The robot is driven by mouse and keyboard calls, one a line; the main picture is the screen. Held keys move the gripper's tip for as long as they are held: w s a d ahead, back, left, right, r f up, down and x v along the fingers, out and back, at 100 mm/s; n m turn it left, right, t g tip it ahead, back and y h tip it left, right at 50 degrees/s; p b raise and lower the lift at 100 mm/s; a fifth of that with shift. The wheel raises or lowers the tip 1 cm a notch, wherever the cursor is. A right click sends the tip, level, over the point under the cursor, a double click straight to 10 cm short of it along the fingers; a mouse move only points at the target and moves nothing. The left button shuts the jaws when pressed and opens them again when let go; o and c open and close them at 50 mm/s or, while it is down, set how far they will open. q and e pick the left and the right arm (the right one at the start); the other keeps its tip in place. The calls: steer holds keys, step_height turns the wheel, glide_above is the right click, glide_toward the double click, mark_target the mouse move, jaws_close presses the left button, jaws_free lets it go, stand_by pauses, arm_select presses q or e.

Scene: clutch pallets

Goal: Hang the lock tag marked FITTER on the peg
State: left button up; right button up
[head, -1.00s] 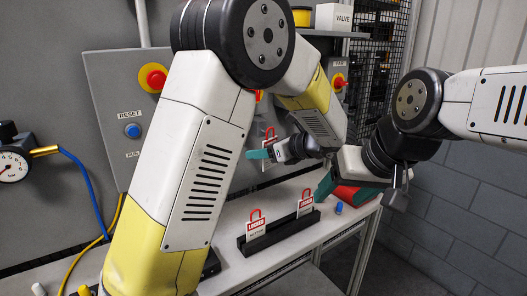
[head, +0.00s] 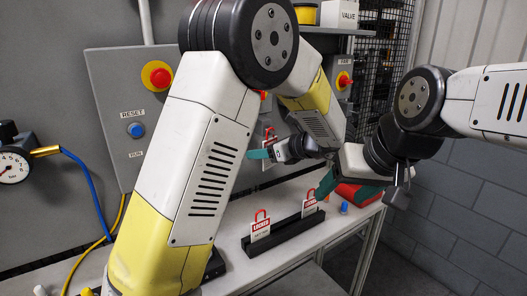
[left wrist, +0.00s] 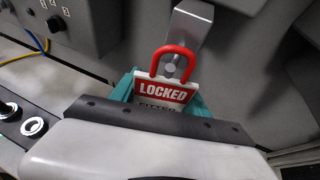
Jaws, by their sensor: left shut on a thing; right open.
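The FITTER tag (left wrist: 165,92) is white with a red LOCKED band and a red shackle, and my left gripper (head: 262,154) is shut on it. Its shackle also shows in the head view (head: 270,132). In the left wrist view a grey metal peg (left wrist: 170,68) shows through the shackle's loop, below a grey bracket. I cannot tell whether the loop is around the peg or only in front of it. The lower part of the tag is hidden by the gripper. My right gripper (head: 325,183) is open, close to the right tag in the rack.
A black rack (head: 285,237) on the white bench holds a left LOCKED tag (head: 260,226) and a right one (head: 309,203). A blue cap (head: 344,207) and a red object (head: 357,194) lie to the right. A grey panel with an emergency stop (head: 157,75) stands behind.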

arm_select(q)
steer(key=o, duration=1.4)
